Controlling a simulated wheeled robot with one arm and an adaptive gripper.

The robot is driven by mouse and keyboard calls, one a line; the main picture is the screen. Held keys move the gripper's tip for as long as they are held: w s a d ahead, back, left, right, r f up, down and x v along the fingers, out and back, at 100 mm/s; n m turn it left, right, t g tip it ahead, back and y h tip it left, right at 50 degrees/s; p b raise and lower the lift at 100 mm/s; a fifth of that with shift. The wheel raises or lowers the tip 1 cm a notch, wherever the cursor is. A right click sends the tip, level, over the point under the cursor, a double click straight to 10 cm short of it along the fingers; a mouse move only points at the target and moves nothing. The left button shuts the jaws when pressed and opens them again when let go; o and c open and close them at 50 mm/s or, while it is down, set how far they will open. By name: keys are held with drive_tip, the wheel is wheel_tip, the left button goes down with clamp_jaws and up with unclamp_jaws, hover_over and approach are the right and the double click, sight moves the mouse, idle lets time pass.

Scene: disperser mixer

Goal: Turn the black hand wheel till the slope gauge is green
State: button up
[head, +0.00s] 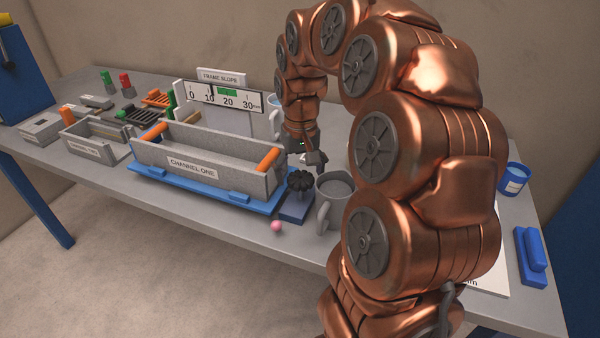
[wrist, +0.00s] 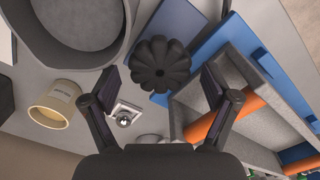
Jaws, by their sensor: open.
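The black hand wheel (head: 300,181) is a lobed knob on a small blue block at the right end of the blue base plate. In the wrist view the wheel (wrist: 160,65) shows from above. My gripper (head: 313,158) is above and slightly right of it in the head view. In the wrist view my gripper's (wrist: 162,85) fingers are spread, with the wheel ahead between them, and no contact is visible. The slope gauge (head: 228,97), marked FRAME SLOPE, has a green band near 20; its dark pointer appears near 10, outside the green.
A grey mug (head: 333,189) stands close right of the wheel. The CHANNEL ONE trough (head: 195,170), with orange end rollers, lies left of it. A pink ball (head: 277,226) is near the table's front edge. A blue cup (head: 514,178) stands far right.

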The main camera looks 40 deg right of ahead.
sight(300, 176)
wheel_tip(300, 176, up, 12)
idle(0.9)
drive_tip(key=s+a+f+n+g+p, duration=0.1)
drive_tip(key=s+a+f+n+p, duration=0.2)
drive_tip(key=s+a, duration=0.85)
drive_tip(key=s+a+f+p, duration=0.2)
drive_tip(key=s+a, duration=0.1)
drive_tip(key=s, duration=0.3)
drive_tip(key=s+a+f+n+p, duration=0.1)
drive_tip(key=s+a+f+p, duration=0.1)
drive_tip(key=s, duration=0.4)
drive_tip(key=shift+a+f+g, duration=0.4)
drive_tip(key=shift+a+f, duration=0.1)
drive_tip(key=shift+a, duration=0.2)
